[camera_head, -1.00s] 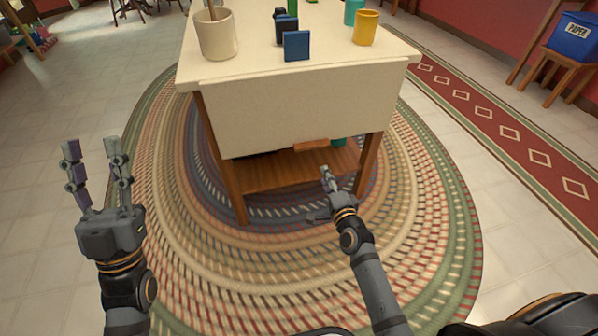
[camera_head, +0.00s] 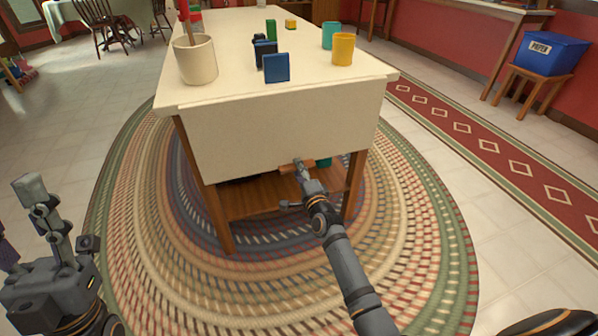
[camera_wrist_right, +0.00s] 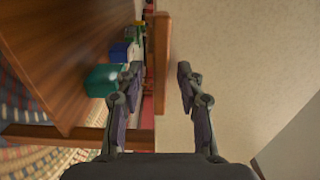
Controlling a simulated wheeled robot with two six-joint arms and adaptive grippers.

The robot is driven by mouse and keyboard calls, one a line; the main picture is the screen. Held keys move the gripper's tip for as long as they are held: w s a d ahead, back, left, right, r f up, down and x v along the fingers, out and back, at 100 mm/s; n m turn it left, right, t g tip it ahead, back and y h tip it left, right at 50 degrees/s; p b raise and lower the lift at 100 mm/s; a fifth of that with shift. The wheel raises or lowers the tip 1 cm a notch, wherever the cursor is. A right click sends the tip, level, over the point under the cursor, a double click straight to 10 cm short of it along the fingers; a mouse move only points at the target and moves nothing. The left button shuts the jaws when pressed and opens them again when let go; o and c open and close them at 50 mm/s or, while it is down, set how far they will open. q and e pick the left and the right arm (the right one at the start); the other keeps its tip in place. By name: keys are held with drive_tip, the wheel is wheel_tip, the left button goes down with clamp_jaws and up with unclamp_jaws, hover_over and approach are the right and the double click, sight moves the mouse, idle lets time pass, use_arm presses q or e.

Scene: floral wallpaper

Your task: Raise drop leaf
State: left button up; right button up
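The cream drop leaf (camera_head: 285,128) hangs down at the near end of the table (camera_head: 230,50). A wooden handle (camera_head: 287,169) is on its lower edge. My right gripper (camera_head: 299,168) is at the handle, low in front of the leaf. In the right wrist view, its two fingers (camera_wrist_right: 160,78) are apart, with the handle bar (camera_wrist_right: 161,45) lying between them in the picture; contact cannot be told. The leaf (camera_wrist_right: 235,70) fills the right of that view. My left gripper (camera_head: 20,225) is open and empty at the left edge, partly cut off, away from the table.
On the tabletop stand a cream crock (camera_head: 195,62), a blue block (camera_head: 277,68), a yellow cup (camera_head: 343,49) and a teal cup (camera_head: 331,35). A wooden lower shelf (camera_head: 250,197) holds things, including a green block (camera_wrist_right: 103,80). Braided rug (camera_head: 140,230) surrounds the table.

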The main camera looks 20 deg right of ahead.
drive_tip(key=shift+w, duration=0.1)
clamp_jaws()
idle(0.6)
